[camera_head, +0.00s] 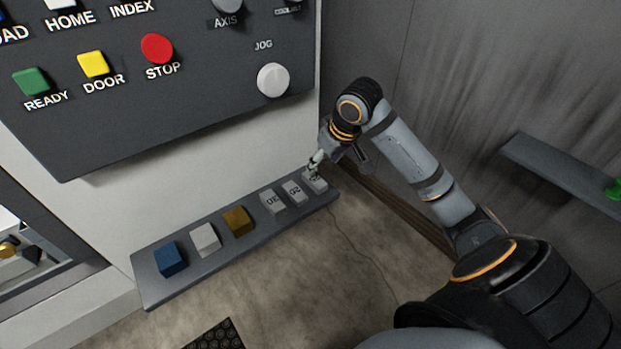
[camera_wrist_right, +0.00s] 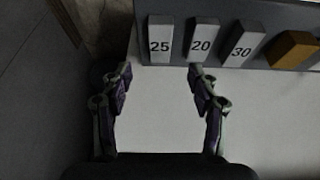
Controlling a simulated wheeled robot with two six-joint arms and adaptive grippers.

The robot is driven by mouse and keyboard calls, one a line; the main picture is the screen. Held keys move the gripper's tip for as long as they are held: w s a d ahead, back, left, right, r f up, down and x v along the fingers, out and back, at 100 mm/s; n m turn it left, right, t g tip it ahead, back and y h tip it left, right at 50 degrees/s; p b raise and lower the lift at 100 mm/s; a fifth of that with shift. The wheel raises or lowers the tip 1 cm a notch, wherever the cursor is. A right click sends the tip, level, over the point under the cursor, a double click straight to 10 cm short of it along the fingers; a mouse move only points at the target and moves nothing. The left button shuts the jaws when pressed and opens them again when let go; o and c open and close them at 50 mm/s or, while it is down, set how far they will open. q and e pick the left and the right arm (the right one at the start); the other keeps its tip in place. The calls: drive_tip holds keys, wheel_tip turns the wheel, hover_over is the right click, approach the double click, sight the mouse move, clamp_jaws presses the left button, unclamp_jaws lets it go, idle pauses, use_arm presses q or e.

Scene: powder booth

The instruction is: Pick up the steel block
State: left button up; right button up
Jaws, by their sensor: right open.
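A plain light grey block (camera_head: 205,240), which looks like the steel block, stands on a narrow dark grey shelf (camera_head: 157,296) in the head view. It sits between a blue block (camera_head: 169,259) and a brown-gold block (camera_head: 238,221). My right gripper (camera_head: 316,163) is at the far right end of the shelf, by the block marked 25, apart from the light grey block. In the right wrist view my right gripper (camera_wrist_right: 158,78) is open, with nothing between its fingers. The light grey block cannot be made out there. My left gripper is not in view.
Blocks marked 30 (camera_head: 273,201), 20 (camera_head: 294,191) and 25 (camera_wrist_right: 160,42) share the shelf. A control panel (camera_head: 210,110) with coloured buttons overhangs from above. A grey ledge (camera_head: 570,172) with a green item (camera_head: 614,189) is at right.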

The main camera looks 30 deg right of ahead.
sight(315, 179)
drive_tip(key=x, duration=0.3)
drive_tip(key=shift+w+f, duration=0.25)
drive_tip(key=shift+w, duration=0.1)
drive_tip(key=shift+d+f, duration=0.1)
drive_tip(key=shift+d, duration=0.05)
drive_tip(key=x, duration=0.4)
drive_tip(key=shift+s+a+f+p, duration=0.15)
drive_tip(key=shift+a+f+p, duration=0.1)
drive_tip(key=shift+f+p, duration=0.05)
drive_tip(key=shift+f, duration=0.25)
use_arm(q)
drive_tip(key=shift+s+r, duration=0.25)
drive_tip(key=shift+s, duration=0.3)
use_arm(e)
drive_tip(key=shift+d, duration=0.1)
drive_tip(key=shift+r, duration=0.1)
drive_tip(key=c, duration=0.5)
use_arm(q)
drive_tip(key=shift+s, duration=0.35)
use_arm(e)
clamp_jaws()
